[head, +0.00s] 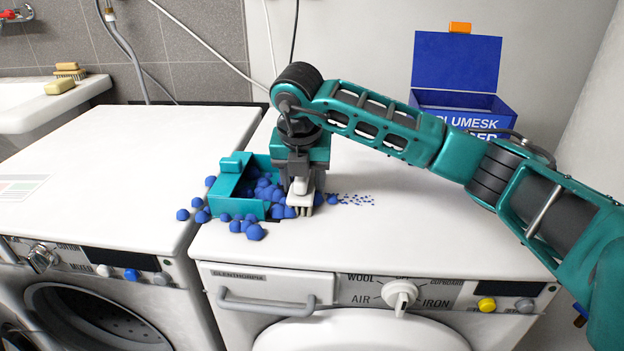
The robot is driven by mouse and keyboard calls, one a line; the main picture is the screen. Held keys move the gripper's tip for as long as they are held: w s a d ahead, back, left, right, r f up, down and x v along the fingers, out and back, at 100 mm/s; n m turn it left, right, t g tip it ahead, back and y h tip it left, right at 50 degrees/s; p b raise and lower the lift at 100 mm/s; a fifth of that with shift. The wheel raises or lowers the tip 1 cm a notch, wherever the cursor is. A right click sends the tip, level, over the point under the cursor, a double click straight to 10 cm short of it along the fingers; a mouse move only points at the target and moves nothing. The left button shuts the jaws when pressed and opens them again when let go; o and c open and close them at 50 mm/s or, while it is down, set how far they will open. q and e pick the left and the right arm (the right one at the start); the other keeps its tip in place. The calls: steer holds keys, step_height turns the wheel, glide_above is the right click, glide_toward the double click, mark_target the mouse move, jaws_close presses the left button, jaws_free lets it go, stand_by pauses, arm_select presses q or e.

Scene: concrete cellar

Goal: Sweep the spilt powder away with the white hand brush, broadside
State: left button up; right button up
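Spilt blue powder lies in lumps (255,232) on the top of the right-hand machine, with a trail of small crumbs (355,200) to the right. An open teal dustpan (232,176) lies at the left edge of this top, with many lumps in and around it. My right gripper (303,172) points down beside the dustpan and appears shut on the white hand brush (300,207). The brush's bristles are down among the lumps at the dustpan's right side. The gripper hides much of its handle. My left gripper is not in view.
The right-hand machine's white top (430,235) is clear towards the right. A blue open-lidded box (455,65) stands behind at the right. A second white machine (110,170) stands at the left, beside a sink (50,105) with a sponge (60,87) and a brush.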

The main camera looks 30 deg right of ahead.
steer(key=shift+w+a+f, duration=0.15)
steer(key=shift+w+a, duration=0.05)
steer(key=shift+a, duration=0.25)
steer(key=shift+r+p, duration=2.4)
steer(key=shift+r, duration=1.2)
steer(key=shift+d, duration=0.1)
